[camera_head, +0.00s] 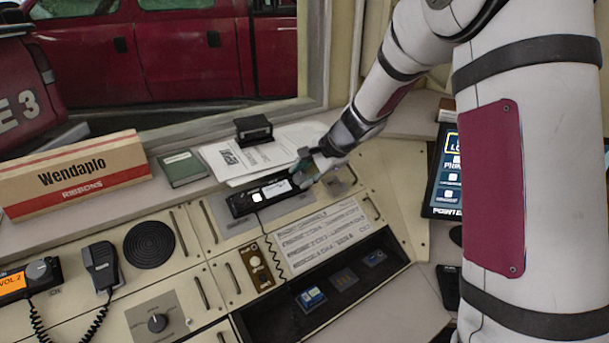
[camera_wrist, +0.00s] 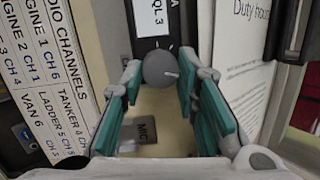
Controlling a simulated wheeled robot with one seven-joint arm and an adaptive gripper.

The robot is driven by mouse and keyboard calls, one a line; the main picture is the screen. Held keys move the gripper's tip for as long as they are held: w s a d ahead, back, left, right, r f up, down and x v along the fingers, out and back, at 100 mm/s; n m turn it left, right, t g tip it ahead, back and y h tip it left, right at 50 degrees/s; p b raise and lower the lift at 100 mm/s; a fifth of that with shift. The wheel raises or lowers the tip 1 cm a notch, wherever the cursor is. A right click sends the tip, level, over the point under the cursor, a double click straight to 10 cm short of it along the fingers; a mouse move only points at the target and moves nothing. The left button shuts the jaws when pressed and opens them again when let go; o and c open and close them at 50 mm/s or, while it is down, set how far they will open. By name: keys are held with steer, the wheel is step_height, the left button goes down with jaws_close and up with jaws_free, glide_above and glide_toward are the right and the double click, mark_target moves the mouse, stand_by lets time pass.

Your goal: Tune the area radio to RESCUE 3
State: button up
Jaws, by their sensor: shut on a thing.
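A black radio (camera_head: 268,192) with a pale lit display lies on the console below the window. Its grey round knob (camera_wrist: 160,68) has a light pointer mark aimed to the right in the wrist view. Part of its display (camera_wrist: 153,22) reads "QL 3", the rest cut off. My gripper (camera_wrist: 158,78) has its teal-padded fingers on both sides of the knob, shut on it; in the head view it covers the radio's right end.
Another radio (camera_head: 28,282) with an orange "VOL 2" display, a hand microphone (camera_head: 102,266) and a round speaker (camera_head: 149,245) are at the left. Papers (camera_head: 225,160) and a black box (camera_head: 253,129) sit behind the radio. A coiled cord (camera_head: 270,243) hangs in front.

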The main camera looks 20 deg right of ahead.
stand_by(0.4)
steer(key=o, duration=1.2)
steer(key=shift+c, duration=0.2)
steer(key=v, duration=1.2)
